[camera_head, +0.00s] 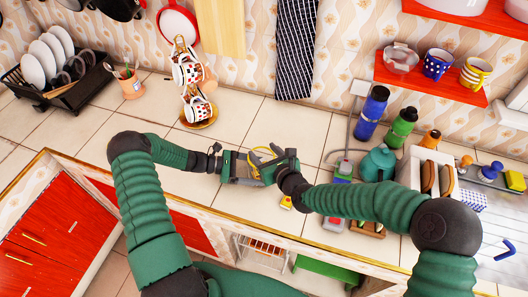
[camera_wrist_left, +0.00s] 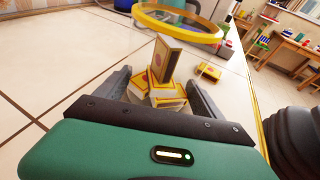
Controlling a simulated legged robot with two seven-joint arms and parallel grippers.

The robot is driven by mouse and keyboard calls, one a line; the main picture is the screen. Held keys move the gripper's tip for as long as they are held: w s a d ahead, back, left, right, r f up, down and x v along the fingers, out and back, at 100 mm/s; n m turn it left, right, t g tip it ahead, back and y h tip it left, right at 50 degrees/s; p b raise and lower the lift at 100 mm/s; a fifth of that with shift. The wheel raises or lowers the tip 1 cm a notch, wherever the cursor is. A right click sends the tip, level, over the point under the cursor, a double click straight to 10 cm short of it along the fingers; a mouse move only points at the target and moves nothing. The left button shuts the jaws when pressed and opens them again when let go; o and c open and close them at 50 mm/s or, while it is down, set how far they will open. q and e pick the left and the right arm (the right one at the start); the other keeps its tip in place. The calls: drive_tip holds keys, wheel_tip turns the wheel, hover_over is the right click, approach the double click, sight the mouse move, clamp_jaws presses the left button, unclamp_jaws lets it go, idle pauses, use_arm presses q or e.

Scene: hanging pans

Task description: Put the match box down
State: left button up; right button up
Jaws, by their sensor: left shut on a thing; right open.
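In the left wrist view, yellow-edged match boxes (camera_wrist_left: 168,94) sit between the fingers of my left gripper (camera_wrist_left: 160,82). One match box (camera_wrist_left: 166,60) stands upright and tilted above the others. My left gripper is shut on match box material; which boxes it touches is unclear. Another match box (camera_wrist_left: 209,72) lies apart on the counter, and a small yellow box (camera_head: 287,202) shows near the counter's front edge in the head view. In the head view, my left gripper (camera_head: 246,169) is low over the counter, close beside my open right gripper (camera_head: 269,164). The grippers hide the held boxes there.
A yellow ring-shaped thing (camera_wrist_left: 180,24) is just beyond the boxes. A mug stand (camera_head: 197,120) stands behind my left gripper. Bottles (camera_head: 372,112) and a teal container (camera_head: 377,163) are to the right. Bare tiles (camera_head: 110,127) lie to the left.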

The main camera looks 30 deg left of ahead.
wheel_tip(320, 180, up, 7)
idle(0.5)
idle(1.2)
use_arm(q)
drive_tip(key=o, duration=1.4)
